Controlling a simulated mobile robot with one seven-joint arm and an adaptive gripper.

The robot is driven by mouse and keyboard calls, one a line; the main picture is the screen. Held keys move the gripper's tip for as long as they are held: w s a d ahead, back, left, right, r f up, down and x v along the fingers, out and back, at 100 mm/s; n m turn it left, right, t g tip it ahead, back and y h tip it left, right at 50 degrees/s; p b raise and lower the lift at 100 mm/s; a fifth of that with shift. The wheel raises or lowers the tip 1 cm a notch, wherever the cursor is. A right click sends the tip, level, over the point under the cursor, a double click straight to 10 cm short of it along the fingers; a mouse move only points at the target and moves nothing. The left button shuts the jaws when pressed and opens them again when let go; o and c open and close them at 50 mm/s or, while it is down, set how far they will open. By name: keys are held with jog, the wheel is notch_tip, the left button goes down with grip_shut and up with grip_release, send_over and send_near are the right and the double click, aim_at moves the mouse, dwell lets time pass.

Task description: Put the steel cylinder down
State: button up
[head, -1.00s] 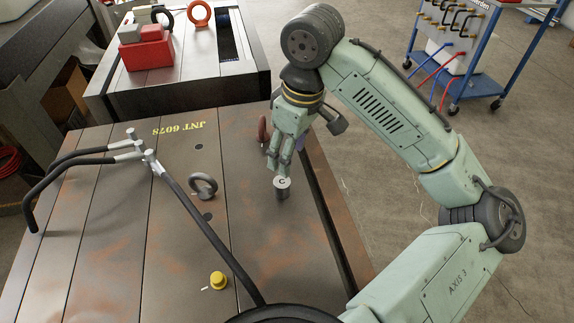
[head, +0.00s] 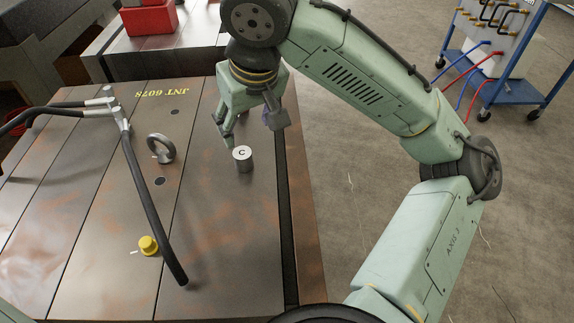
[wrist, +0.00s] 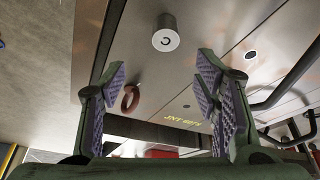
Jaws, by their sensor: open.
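The steel cylinder (head: 243,160), short and grey with a "C" on its pale top, stands upright on the mould base's flat top (head: 215,215). In the wrist view the cylinder (wrist: 165,38) stands beyond my fingertips, its lettered top facing the camera. My gripper (head: 250,130) is open and empty, just behind the cylinder in the head view and apart from it. In the wrist view my gripper (wrist: 160,75) shows its two ridged pads wide apart with nothing between them.
A grey eyebolt (head: 161,148), a yellow knob (head: 148,245) and a black-handled bar frame (head: 145,185) are on the plate to the left. A reddish ring (wrist: 130,98) shows in the wrist view. A second block (head: 165,60) stands behind. Plate in front of the cylinder is clear.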

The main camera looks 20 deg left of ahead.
aim_at(242, 152)
jog(key=x, duration=0.5)
jog(key=shift+s+a+f, duration=0.2)
jog(key=shift+f, duration=0.05)
jog(key=shift+s+x, duration=0.2)
jog(key=shift+x, duration=2.5)
jog(key=shift+c, duration=0.2)
grip_shut()
